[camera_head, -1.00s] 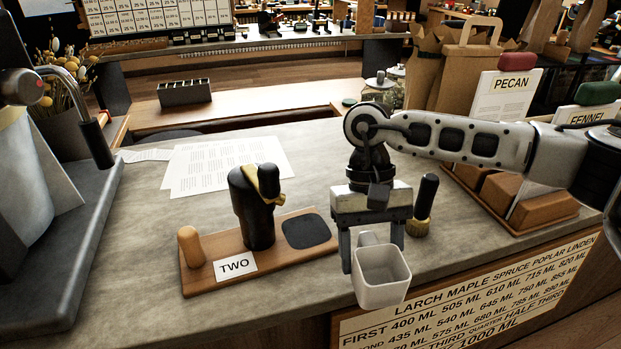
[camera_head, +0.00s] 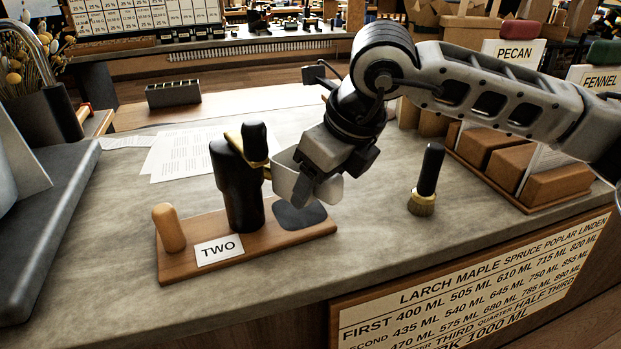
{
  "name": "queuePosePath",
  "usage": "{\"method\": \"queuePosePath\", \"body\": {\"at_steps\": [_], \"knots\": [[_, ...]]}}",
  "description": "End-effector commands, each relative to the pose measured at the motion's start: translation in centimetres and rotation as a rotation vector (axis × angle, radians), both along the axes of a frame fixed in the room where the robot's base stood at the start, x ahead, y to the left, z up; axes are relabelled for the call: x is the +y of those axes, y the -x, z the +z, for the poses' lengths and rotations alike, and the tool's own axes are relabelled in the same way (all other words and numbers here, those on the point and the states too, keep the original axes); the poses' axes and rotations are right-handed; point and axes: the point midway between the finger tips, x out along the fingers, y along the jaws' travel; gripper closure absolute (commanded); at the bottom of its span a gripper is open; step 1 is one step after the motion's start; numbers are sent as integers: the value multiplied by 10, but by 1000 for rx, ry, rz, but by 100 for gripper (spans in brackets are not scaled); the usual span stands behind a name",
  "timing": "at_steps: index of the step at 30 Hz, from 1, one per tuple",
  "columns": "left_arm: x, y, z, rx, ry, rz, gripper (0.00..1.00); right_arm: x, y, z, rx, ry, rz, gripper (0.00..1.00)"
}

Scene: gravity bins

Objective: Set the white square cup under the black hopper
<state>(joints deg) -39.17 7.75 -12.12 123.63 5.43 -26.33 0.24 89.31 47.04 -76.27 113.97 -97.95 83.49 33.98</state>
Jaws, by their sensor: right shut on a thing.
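The black hopper (camera_head: 240,190) stands upright on a wooden board (camera_head: 180,262), with a brass-coloured piece near its top and a card reading TWO in front. A dark square pad (camera_head: 290,218) lies on the board to its right. My right gripper (camera_head: 304,192) is shut on the white square cup (camera_head: 284,181) and hides its middle. The cup is just right of the hopper's brass piece, over the pad in the picture. I cannot tell whether it touches the hopper or how high it is above the pad. My left gripper is not in view.
A wooden peg (camera_head: 168,228) stands at the board's left end. A black-handled brush (camera_head: 428,180) stands on the counter to the right. Brown blocks with PECAN and FENNEL cards are at the right. Papers (camera_head: 190,152) lie behind. The counter's front is clear.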

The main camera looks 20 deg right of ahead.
Motion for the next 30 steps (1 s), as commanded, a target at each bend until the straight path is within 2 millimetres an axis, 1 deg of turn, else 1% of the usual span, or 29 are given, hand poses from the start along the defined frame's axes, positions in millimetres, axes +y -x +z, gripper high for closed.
{"method": "queuePosePath", "body": {"at_steps": [3, 6, 9, 12, 16, 24, 26, 30], "knots": [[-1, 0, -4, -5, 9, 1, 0, 6, -3, 3, -3, 1, -183, 75], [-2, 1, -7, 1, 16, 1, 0, 10, -5, 8, -3, 1, -321, 75], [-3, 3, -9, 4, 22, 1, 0, 12, -6, 11, 0, 0, -428, 75], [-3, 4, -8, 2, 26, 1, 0, 13, -7, 13, 1, -1, -497, 75], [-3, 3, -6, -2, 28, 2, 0, 13, -7, 15, 3, -1, -537, 75], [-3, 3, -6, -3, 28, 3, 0, 13, -7, 15, 4, -3, -538, 75], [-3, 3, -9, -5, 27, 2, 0, 13, -7, 13, 2, -3, -539, 75], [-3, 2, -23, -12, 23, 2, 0, 13, -7, 9, -13, -8, -539, 75]]}}
